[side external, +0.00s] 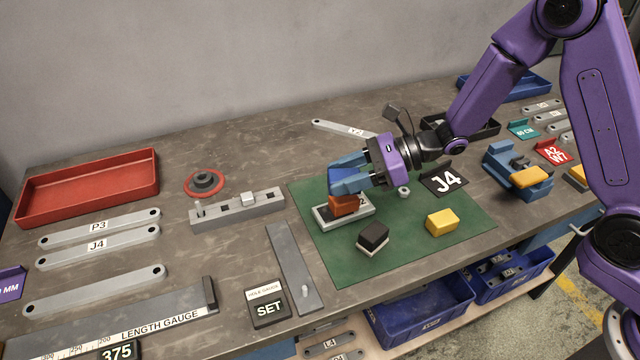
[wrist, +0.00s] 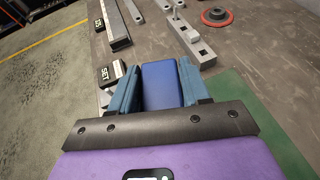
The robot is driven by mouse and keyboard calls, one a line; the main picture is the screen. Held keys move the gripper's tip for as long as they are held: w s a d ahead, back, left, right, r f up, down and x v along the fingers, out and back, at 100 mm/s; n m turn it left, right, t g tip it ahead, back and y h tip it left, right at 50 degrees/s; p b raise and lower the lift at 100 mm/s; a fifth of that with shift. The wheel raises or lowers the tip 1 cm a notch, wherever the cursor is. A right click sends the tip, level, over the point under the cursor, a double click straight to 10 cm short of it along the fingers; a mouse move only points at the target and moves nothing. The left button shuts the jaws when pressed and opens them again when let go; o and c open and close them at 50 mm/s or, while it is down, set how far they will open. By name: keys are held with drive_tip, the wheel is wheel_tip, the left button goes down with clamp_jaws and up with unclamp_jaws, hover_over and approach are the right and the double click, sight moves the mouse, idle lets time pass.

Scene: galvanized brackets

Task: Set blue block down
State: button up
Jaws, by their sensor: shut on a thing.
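The blue block (wrist: 160,85) is between the two blue-grey fingers of my gripper (side external: 347,184) in the wrist view. My gripper is shut on it. In the side view the fingers largely hide the block. They sit low over the green mat (side external: 330,255), just above an orange-brown block (side external: 343,206). That block stands on a pale grey plate (side external: 362,210) at the mat's left side. I cannot tell whether the blue block touches the orange-brown block.
A black block with a pale base (side external: 373,236) and a yellow block (side external: 441,222) stand on the mat, in front and to the right. A grey fixture bar (side external: 238,210) lies left of the mat. The mat's front is clear.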

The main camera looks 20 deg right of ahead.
drive_tip(key=w+d+m+t, duration=0.1)
drive_tip(key=w+d, duration=0.3)
drive_tip(key=d, duration=0.4)
hover_over(323, 180)
wheel_tip(323, 180, down, 9)
drive_tip(key=shift+f, duration=0.2)
drive_tip(key=shift+w+f, duration=0.1)
drive_tip(key=shift+f, duration=1.6)
drive_tip(key=shift+f, duration=0.15)
drive_tip(key=o, duration=1.2)
drive_tip(key=shift+c, duration=0.2)
